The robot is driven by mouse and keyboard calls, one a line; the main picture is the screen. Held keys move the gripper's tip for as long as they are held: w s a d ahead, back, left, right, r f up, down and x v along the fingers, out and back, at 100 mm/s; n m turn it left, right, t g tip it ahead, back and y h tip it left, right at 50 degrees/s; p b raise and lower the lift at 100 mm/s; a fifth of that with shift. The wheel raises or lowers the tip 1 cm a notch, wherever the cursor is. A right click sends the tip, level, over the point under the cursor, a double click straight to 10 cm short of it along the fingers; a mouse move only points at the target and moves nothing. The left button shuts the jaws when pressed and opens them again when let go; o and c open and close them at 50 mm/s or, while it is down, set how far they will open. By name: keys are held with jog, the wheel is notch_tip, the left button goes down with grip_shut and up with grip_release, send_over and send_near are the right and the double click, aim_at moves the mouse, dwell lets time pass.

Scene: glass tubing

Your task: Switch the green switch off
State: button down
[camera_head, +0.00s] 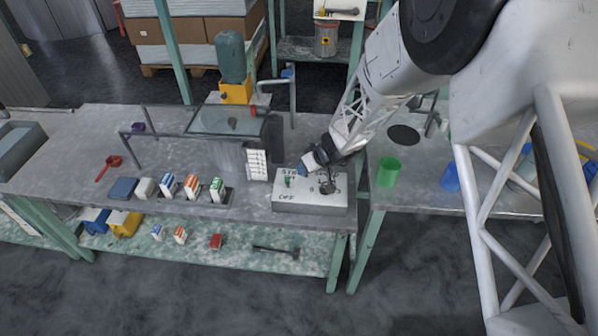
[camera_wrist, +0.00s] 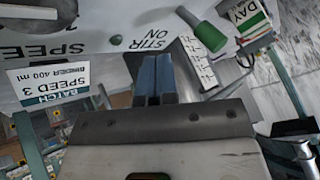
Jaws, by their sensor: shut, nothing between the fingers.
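The green switch (camera_head: 288,181) is a small lever on the top of a pale control box (camera_head: 310,208) at the front of the left bench. In the wrist view its green lever (camera_wrist: 204,30) leans beside the printed words STIR ON. OFF is printed on the box's front side of the lever in the head view. My gripper (camera_head: 304,169) is just behind and right of the switch. In the wrist view its blue fingers (camera_wrist: 155,78) are shut and empty, below and left of the lever, with a visible gap in the picture; contact is not seen.
A dark speed knob (camera_head: 327,186) stands right of the switch on the same box. A green cup (camera_head: 388,172) and a blue cup (camera_head: 450,178) stand on the right bench. Small cartons (camera_head: 191,186) stand to the left.

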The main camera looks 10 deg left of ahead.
jog(key=shift+w+d+r, duration=0.1)
jog(key=shift+w+d, duration=0.3)
jog(key=shift+d, duration=0.15)
jog(key=shift+d+r, duration=0.2)
jog(key=shift+d, duration=0.15)
jog(key=s+d+r, duration=0.5)
jog(key=r, duration=0.1)
jog(key=shift+d, duration=0.25)
